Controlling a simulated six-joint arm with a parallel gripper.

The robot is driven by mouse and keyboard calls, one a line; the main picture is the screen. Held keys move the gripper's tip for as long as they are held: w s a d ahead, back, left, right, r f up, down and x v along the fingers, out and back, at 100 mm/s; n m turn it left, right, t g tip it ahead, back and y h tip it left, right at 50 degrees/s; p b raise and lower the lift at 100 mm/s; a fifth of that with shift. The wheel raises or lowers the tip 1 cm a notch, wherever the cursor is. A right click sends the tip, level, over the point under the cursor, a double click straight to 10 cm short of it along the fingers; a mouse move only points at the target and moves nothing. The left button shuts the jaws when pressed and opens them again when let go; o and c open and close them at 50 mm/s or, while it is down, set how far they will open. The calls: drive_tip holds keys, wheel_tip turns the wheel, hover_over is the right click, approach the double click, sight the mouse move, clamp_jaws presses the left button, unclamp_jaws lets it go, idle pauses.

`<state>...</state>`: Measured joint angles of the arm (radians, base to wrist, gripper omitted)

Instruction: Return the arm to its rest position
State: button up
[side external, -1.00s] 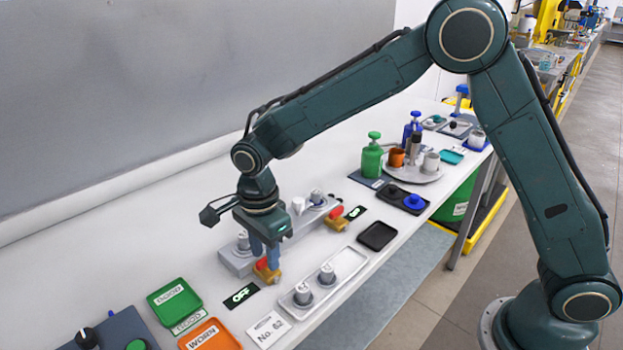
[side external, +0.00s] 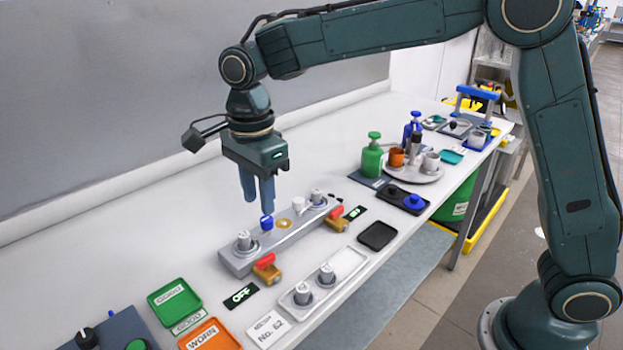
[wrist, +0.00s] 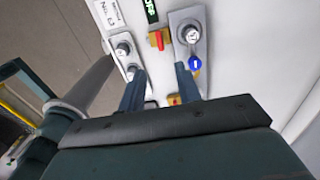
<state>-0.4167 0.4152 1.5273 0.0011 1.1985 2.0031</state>
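My gripper (side external: 258,206) hangs with its fingers pointing down above the grey manifold block (side external: 240,264), clear of it. The two fingers are apart with nothing between them; they also show apart in the wrist view (wrist: 158,95). The block carries silver fittings at both ends, a blue piece (side external: 266,222), a brass ring (side external: 284,224) and a white piece (side external: 298,204). A brass valve with a red handle (side external: 266,260) sits in front of the block by the OFF label (side external: 241,295). A second red-handled valve (side external: 336,213) sits near the block's far end.
A pale tray (side external: 350,262) with two silver fittings lies in front. Green (side external: 176,298) and orange (side external: 212,335) trays and a control box (side external: 108,338) are at the near left. The air around my gripper is free.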

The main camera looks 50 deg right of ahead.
drive_tip(key=shift+d+r, duration=0.1)
drive_tip(key=shift+r, duration=0.15)
drive_tip(key=s+d+r+n+t, duration=0.3)
drive_tip(key=s+d+r+n, duration=0.55)
drive_tip(key=s+d, duration=0.3)
drive_tip(key=s+d+f+n+t, duration=0.1)
drive_tip(key=s+d+f+n, duration=0.1)
drive_tip(key=s+n, duration=0.3)
drive_tip(key=s+d+f+n+t, duration=0.1)
drive_tip(key=s+d+n, duration=0.3)
drive_tip(key=s, duration=0.5)
drive_tip(key=shift+d+f+n+t, duration=0.35)
drive_tip(key=shift+d+f, duration=0.3)
drive_tip(key=shift+d, duration=0.15)
